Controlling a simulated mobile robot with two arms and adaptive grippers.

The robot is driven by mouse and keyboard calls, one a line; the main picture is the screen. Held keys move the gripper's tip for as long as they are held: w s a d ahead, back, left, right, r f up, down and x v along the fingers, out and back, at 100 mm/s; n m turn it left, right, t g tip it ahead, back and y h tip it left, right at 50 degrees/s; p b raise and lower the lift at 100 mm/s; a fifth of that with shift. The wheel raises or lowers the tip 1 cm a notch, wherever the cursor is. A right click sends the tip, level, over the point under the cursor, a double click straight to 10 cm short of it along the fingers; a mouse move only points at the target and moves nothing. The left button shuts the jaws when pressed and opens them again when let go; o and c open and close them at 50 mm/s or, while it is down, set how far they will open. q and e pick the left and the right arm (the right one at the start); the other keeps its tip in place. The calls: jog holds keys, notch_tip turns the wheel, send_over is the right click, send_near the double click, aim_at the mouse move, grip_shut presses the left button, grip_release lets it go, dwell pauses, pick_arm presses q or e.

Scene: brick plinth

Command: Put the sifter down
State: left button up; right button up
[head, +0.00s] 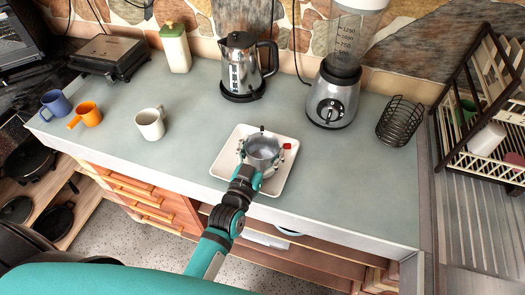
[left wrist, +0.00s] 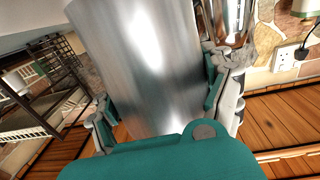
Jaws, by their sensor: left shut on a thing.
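The sifter (head: 263,147) is a shiny metal cup, seen from above with its open mouth up. A small red part (head: 287,146) shows at its right side. My left gripper (head: 259,163) is shut around the sifter from the near side. The sifter is over the white square tray (head: 226,168); I cannot tell whether its base touches the tray. In the left wrist view the sifter's metal wall (left wrist: 140,65) fills the middle between the two fingers of my left gripper (left wrist: 160,95). My right gripper is not in view.
A kettle (head: 240,67) stands behind the tray, and a blender (head: 335,92) behind right. A wire basket (head: 400,122) and dish rack (head: 490,125) are at the right. A white mug (head: 151,124), orange cup (head: 88,114) and blue mug (head: 56,104) stand left. The counter beside the tray is clear.

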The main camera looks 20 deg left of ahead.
pick_arm(q)
jog(key=shift+f, duration=1.1)
jog(key=o, duration=1.2)
jog(key=shift+c, duration=0.2)
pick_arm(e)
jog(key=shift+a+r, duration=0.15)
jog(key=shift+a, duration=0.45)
pick_arm(q)
jog(key=shift+r, duration=0.2)
jog(key=s+a+b, duration=0.1)
jog(key=s+b, duration=0.1)
jog(key=s, duration=1)
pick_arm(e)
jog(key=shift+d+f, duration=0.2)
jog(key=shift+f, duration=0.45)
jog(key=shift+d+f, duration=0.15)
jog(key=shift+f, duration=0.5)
pick_arm(q)
jog(key=shift+f, duration=0.1)
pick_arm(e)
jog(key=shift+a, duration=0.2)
